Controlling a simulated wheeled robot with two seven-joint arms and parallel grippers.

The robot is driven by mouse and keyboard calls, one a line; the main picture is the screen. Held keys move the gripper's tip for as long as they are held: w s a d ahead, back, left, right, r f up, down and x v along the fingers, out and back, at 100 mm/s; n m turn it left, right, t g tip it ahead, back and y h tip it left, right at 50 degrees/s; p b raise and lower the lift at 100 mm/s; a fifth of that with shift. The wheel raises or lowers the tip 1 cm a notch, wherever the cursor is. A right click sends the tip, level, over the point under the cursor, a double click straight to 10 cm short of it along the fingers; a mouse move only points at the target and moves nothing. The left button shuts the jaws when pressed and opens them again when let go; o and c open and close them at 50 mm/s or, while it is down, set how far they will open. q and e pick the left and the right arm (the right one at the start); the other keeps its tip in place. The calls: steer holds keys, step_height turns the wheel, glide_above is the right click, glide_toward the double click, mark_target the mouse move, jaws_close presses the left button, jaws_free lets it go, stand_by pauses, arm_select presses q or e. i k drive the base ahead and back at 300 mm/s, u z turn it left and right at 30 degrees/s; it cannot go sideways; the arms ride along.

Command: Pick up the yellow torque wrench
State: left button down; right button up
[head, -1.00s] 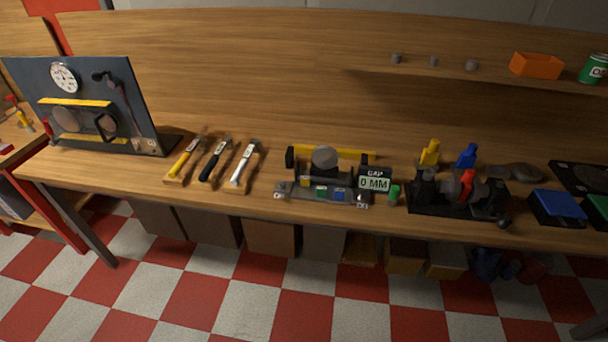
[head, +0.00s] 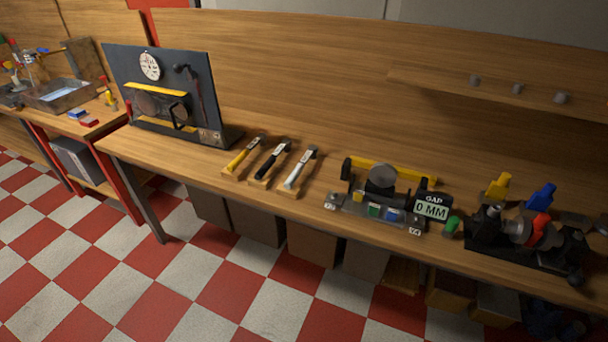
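The yellow torque wrench (head: 243,157) lies on the wooden workbench (head: 212,163), at the left end of a row of three similar tools. It rests on a small wooden holder, with its yellow handle toward the bench's front edge and its darker head toward the back. A black-handled wrench (head: 270,164) lies just to its right, and a white-handled one (head: 297,171) lies right of that. Neither of my grippers shows in the head view.
A dark upright panel (head: 196,70) with a gauge stands left of the wrenches. A fixture with a "GAP 0 MM" display (head: 431,208) stands to the right, then a dark device (head: 520,238) with coloured handles. Checkered floor (head: 200,290) in front is clear.

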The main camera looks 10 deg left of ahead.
mark_target(261, 138)
steer(key=k, duration=0.65)
steer(key=u, duration=0.6)
steer(key=i, duration=1.6)
steer(key=z, duration=0.3)
